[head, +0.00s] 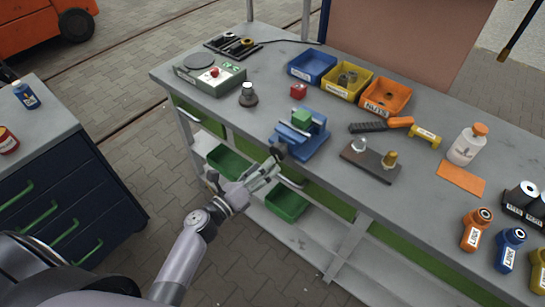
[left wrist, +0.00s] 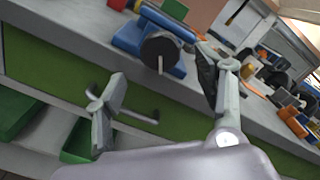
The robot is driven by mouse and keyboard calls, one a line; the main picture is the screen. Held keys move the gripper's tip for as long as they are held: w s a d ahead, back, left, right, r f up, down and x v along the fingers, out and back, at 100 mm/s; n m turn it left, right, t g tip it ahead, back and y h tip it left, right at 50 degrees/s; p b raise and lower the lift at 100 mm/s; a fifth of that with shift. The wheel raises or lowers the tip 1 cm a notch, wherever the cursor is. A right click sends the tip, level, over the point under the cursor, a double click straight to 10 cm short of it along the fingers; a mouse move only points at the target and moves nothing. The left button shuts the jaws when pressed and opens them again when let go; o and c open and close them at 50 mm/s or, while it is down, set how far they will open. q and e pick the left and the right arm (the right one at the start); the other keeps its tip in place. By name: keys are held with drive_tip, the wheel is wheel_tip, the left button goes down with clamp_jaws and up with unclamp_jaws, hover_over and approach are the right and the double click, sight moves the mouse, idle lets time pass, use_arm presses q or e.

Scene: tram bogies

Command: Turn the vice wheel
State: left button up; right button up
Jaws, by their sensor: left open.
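The blue vice (head: 313,142) stands at the front edge of the grey workbench, with a green block (head: 301,118) in its jaws. Its dark round wheel (head: 278,151) faces the front edge. In the left wrist view the wheel (left wrist: 160,54) shows nearly face-on with a pale handle pin pointing down, and the blue vice body (left wrist: 128,37) is behind it. My left gripper (head: 268,168) is open and empty just in front of the wheel. In the left wrist view its fingers (left wrist: 163,72) are spread to either side of the wheel, apart from it. My right gripper is not in view.
Blue, yellow and orange bins (head: 384,96) stand at the back of the bench. A dark plate (head: 370,165) with two knobs lies right of the vice. Green bins (head: 287,203) sit on the shelf below. A drawer cabinet (head: 60,190) stands at left.

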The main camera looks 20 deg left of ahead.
use_arm(q)
drive_tip(key=v, duration=0.5)
drive_tip(key=shift+s, duration=0.15)
drive_tip(key=s+d+f+m+g+y, duration=0.1)
drive_tip(key=s+f+m+g, duration=0.25)
drive_tip(key=f+m, duration=0.45)
drive_tip(key=s+d+f+m+g+b, duration=0.1)
drive_tip(key=s+f+m+g, duration=0.3)
drive_tip(key=f, duration=0.8)
drive_tip(key=s+d+f+m+g+y, duration=0.15)
drive_tip(key=s+f+m, duration=0.35)
drive_tip(key=f, duration=0.5)
drive_tip(key=s+a+f+m+g+y, duration=0.2)
drive_tip(key=s+f+m+g, duration=0.1)
drive_tip(key=s+f+m, duration=0.6)
drive_tip(key=s+a+f+m+g+y+b, duration=0.1)
drive_tip(key=s+a+f+m+g, duration=0.2)
drive_tip(key=s+f+m, duration=0.6)
drive_tip(key=s+m+g, duration=0.1)
drive_tip(key=s+m, duration=0.7)
drive_tip(key=shift+s+a+y, duration=0.15)
drive_tip(key=shift+a+y, duration=0.2)
